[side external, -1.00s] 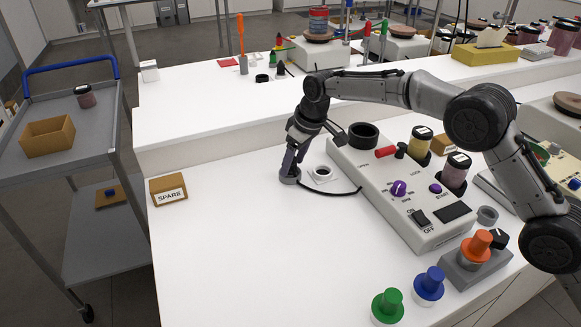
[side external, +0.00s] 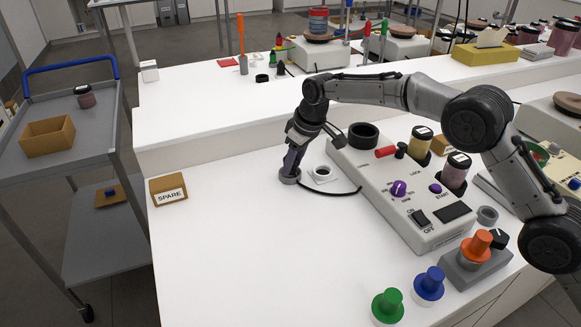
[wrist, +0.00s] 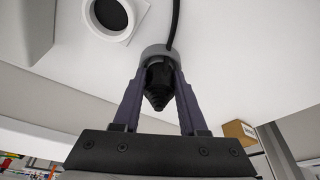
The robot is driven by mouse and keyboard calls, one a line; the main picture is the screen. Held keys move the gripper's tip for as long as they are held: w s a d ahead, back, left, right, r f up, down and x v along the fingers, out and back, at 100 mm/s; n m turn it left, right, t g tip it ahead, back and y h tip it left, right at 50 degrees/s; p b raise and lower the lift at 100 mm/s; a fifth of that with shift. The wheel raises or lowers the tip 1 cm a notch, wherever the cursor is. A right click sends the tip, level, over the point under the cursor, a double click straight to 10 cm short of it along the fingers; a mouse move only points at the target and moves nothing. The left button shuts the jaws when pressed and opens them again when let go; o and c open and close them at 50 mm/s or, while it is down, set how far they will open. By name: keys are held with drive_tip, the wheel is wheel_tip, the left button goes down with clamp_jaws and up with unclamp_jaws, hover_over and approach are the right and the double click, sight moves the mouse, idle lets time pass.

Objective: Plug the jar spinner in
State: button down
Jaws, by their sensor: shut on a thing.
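My gripper (side external: 293,163) points down at the bench just left of the jar spinner. In the wrist view its two purple fingers (wrist: 158,95) are shut on a black ribbed plug (wrist: 158,80) with a grey round collar (wrist: 157,52). The plug's black cord (side external: 340,191) runs right to the spinner (side external: 415,185), a cream console with knobs, an ON/OFF switch and jars. Beside the plug is a white square socket (side external: 322,174) with a dark round opening, which also shows in the wrist view (wrist: 112,15). The plug is apart from the socket. Its lower side is hidden.
A "SPARE" card holder (side external: 168,190) stands at the bench's left edge. Green (side external: 387,306) and blue (side external: 429,284) knobbed pieces stand at the front, and an orange one (side external: 476,246) on a grey block. The front-left bench top is clear. A grey cart (side external: 75,150) stands left.

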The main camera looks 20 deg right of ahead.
drive_tip(key=c, duration=1.1)
unclamp_jaws()
drive_tip(key=shift+c, duration=0.2)
clamp_jaws()
drive_tip(key=shift+r, duration=0.1)
drive_tip(key=shift+r, duration=3.45)
drive_tip(key=shift+w+f, duration=0.1)
drive_tip(key=shift+f, duration=0.1)
drive_tip(key=s+d, duration=0.1)
drive_tip(key=d, duration=0.1)
drive_tip(key=s+d+f, duration=0.1)
drive_tip(key=d, duration=0.2)
drive_tip(key=s+d, duration=0.1)
drive_tip(key=d, duration=0.1)
drive_tip(key=shift+d+f, duration=0.3)
drive_tip(key=shift+w+d+r, duration=0.15)
drive_tip(key=shift+d+r, duration=0.05)
drive_tip(key=shift+d, duration=0.05)
